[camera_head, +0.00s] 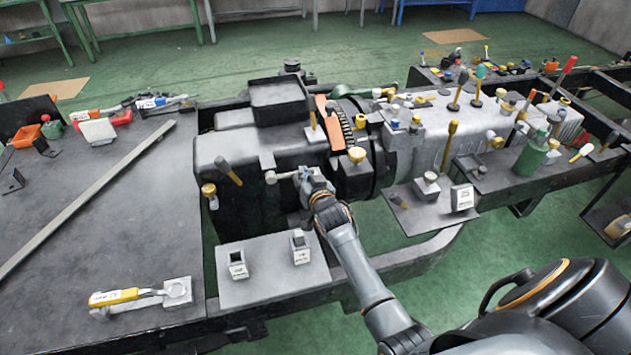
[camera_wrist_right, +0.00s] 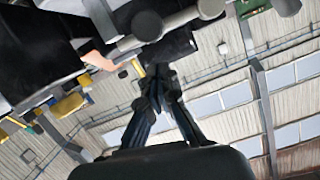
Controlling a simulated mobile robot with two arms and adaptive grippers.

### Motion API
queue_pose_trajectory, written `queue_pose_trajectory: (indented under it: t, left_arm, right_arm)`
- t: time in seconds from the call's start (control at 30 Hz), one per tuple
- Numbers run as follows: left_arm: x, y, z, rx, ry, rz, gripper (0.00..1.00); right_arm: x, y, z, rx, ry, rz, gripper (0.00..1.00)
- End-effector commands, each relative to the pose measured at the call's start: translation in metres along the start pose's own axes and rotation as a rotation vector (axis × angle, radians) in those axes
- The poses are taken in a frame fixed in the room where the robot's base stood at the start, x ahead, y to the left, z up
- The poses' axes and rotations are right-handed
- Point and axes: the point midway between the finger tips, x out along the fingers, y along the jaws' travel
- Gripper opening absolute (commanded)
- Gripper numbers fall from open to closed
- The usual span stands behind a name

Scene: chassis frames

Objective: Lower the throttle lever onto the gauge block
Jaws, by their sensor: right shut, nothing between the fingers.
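A light grey lever with a round knob (camera_head: 271,177) sticks out of the front of the dark machine housing; I take it as the throttle lever. My right gripper (camera_head: 306,180) is at the lever's right end, shut and empty; whether it touches the lever is unclear. In the right wrist view the shut fingertips (camera_wrist_right: 154,82) point up just below a grey bar (camera_wrist_right: 182,19). Two small labelled blocks, likely gauge blocks, stand on a grey plate below: a left one (camera_head: 238,265) and a right one (camera_head: 301,250). My left gripper is out of view.
The grey plate (camera_head: 262,288) is bare around the blocks. Another labelled block (camera_head: 462,197) sits on a shelf to the right. A yellow-handled tool (camera_head: 115,296) lies on the dark bench at left. Brass-knobbed levers stick up from the machine.

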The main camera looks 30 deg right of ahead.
Motion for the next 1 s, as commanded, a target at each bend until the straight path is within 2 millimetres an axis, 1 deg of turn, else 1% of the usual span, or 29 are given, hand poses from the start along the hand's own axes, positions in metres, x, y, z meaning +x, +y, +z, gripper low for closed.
queue_pose_trajectory:
  t: [0.03, 0.07, 0.1, 0.13, 0.4, 0.5, 0.6, 0.73, 0.77, 0.87, 0.9, 1.0]
  left_arm:
    - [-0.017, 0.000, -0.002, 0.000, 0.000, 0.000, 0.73]
    - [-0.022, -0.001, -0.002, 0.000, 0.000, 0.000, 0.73]
    - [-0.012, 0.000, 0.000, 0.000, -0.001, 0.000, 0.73]
    - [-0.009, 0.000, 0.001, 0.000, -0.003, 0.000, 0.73]
    - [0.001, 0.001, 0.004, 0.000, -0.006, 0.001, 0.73]
    - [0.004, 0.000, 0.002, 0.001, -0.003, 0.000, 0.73]
    - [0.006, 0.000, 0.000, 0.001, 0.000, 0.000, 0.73]
    - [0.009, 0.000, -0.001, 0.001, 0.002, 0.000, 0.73]
    - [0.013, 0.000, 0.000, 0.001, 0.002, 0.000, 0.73]
    - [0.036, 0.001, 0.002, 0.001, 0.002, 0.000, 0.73]
    - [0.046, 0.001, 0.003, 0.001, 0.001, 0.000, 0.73]
    - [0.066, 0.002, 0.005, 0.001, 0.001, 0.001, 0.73]
  right_arm:
    - [-0.001, -0.002, -0.020, -0.001, 0.002, 0.000, 0.00]
    - [-0.001, -0.003, -0.027, 0.000, 0.002, -0.001, 0.00]
    - [-0.007, -0.001, -0.015, 0.001, -0.002, -0.001, 0.00]
    - [-0.013, -0.001, -0.012, 0.001, -0.001, -0.001, 0.00]
    - [-0.063, 0.000, -0.013, 0.000, 0.001, -0.002, 0.00]
    - [-0.078, 0.000, -0.013, 0.001, 0.001, -0.002, 0.00]
    - [-0.089, 0.000, -0.014, 0.001, 0.001, -0.002, 0.00]
    - [-0.097, 0.001, -0.013, 0.004, 0.001, -0.001, 0.00]
    - [-0.097, 0.001, -0.013, 0.007, 0.003, 0.000, 0.00]
    - [-0.096, 0.003, -0.009, 0.032, 0.006, 0.006, 0.00]
    - [-0.095, 0.004, -0.009, 0.043, 0.007, 0.006, 0.00]
    - [-0.095, 0.004, -0.009, 0.067, 0.005, -0.002, 0.00]
